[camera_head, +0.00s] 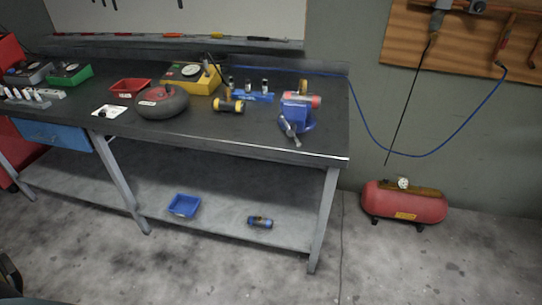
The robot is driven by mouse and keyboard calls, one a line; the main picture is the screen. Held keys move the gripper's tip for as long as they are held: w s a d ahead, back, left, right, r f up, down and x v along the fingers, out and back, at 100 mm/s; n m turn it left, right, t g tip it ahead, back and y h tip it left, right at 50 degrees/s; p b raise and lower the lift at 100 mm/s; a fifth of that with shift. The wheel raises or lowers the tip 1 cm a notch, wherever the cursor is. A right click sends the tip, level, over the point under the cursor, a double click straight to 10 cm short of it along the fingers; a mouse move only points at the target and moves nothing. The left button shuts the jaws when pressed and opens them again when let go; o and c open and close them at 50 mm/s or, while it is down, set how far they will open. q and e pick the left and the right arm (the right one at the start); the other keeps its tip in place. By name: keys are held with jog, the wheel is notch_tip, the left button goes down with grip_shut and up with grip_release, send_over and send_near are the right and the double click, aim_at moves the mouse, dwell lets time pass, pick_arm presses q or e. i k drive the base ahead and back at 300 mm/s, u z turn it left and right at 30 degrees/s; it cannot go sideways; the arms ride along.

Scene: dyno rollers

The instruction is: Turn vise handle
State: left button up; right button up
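A blue vise (298,113) stands at the right front corner of the dark workbench. Its grey metal handle (291,132) hangs at the front of the vise, tilted, close to the bench's front edge. A red and grey cylindrical thing (302,99) lies at the top of the vise, seemingly between its jaws. Neither of my grippers shows in the head view.
The workbench (240,143) also holds a dark round wheel (162,102), a yellow box with a gauge (190,78) and a red tray (130,87). A red air compressor (405,202) stands right of the bench. The floor in front is clear.

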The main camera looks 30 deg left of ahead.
aim_at(291, 128)
jog(key=z, duration=1.05)
jog(key=i, duration=0.8)
jog(key=u, duration=1.05)
jog(key=i, duration=0.6)
jog(key=u, duration=0.6)
